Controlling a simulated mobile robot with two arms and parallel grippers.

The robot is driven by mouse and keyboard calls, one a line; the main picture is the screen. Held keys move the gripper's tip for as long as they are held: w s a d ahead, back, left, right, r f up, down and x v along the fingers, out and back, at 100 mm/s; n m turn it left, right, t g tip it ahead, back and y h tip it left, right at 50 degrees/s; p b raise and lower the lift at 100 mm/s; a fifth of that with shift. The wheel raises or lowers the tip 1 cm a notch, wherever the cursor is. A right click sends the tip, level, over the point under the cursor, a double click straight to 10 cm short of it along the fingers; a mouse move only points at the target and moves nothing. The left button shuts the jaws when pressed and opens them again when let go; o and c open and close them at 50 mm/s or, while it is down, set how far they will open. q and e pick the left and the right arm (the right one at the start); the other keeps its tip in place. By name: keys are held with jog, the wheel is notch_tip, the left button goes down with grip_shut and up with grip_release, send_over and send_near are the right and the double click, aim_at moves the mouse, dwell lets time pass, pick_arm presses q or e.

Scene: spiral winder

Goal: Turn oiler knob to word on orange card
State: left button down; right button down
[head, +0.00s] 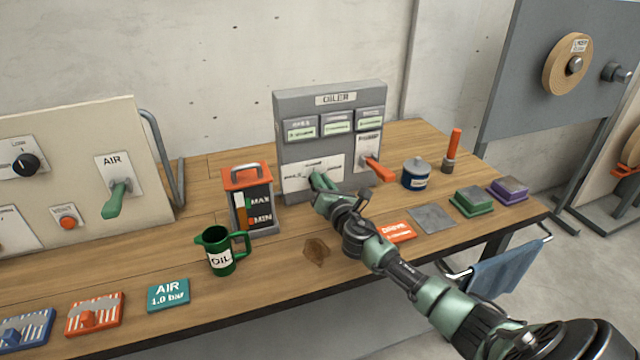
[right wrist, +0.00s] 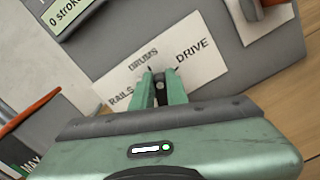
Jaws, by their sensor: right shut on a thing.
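The grey oiler box (head: 335,97) stands on the workbench, with a white dial plate low on its front. In the right wrist view the plate (right wrist: 190,50) reads RAILS at left, DRUMS at top and DRIVE at right. My right gripper (head: 320,183) is at this plate, its green fingers shut on the small dark oiler knob (right wrist: 159,84). The fingers hide most of the knob, and I cannot tell which word it points to. The orange card (head: 397,231) lies on the bench beside my right arm and reads DRIVE, with a smaller line below. My left gripper is not in view.
An orange lever (head: 380,170) sticks out at the oiler's right. A lantern-shaped MAX/MIN oil gauge (head: 249,205) and a green oil jug (head: 220,250) stand to the left. A blue tin (head: 416,174) stands to the right. The front middle bench is mostly clear.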

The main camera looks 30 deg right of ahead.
jog(key=m, duration=0.3)
jog(key=m+b, duration=0.1)
jog(key=shift+s+d+f+m, duration=0.1)
jog(key=shift+d+f+m, duration=0.15)
jog(key=shift+d+m, duration=0.05)
jog(key=m, duration=0.3)
jog(key=m+b, duration=0.1)
jog(key=shift+d+f+m, duration=0.25)
jog(key=shift+f+m, duration=0.05)
jog(key=shift+m, duration=0.1)
jog(key=c, duration=1.4)
grip_release()
jog(key=shift+s, duration=0.1)
jog(key=shift+s+a+f, duration=0.1)
jog(key=shift+s, duration=0.2)
jog(key=v, duration=0.7)
jog(key=shift+s, duration=0.1)
